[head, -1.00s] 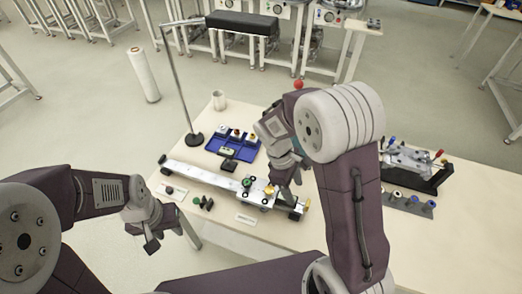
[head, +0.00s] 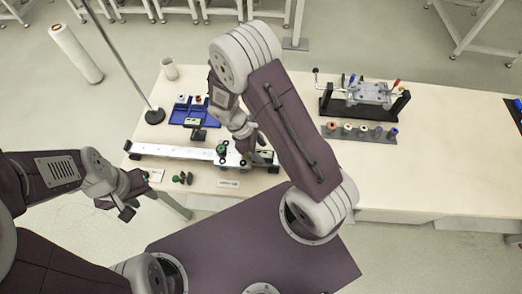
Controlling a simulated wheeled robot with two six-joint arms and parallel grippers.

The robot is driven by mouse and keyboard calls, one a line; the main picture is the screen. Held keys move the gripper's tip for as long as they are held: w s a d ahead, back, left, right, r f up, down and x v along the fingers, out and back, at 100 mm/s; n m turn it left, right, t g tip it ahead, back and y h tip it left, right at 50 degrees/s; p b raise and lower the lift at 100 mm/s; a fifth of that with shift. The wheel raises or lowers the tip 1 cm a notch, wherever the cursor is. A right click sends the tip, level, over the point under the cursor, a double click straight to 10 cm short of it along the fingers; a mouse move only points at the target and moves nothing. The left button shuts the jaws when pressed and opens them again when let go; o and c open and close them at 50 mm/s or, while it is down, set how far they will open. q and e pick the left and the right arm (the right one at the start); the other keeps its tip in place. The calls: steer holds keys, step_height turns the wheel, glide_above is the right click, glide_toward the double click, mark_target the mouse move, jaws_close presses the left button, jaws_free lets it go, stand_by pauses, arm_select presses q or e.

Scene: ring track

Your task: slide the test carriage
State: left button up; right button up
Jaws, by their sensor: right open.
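A long pale rail (head: 172,150) lies along the near left part of the table. The test carriage (head: 231,159), a light plate with a green knob (head: 221,149) on top, sits toward the rail's right end. My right gripper (head: 254,158) is open and reaches down over the carriage's right side; its arm hides part of the carriage and rail, and I cannot tell whether it touches. My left gripper (head: 131,208) hangs in front of the table's near left edge, away from the rail; its jaw opening is unclear.
Behind the rail are a blue tray (head: 188,112) with small parts, a lamp stand base (head: 154,116) and a white cup (head: 169,69). A black-framed fixture (head: 365,95) and a grey rack (head: 358,132) of several knobs stand right.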

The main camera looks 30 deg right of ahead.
steer(key=shift+s+d+f, duration=0.25)
steer(key=shift+s+f, duration=0.1)
steer(key=shift+f, duration=0.15)
steer(key=shift+w, duration=0.15)
steer(key=c, duration=0.3)
jaws_close()
steer(key=shift+r, duration=0.1)
stand_by(0.5)
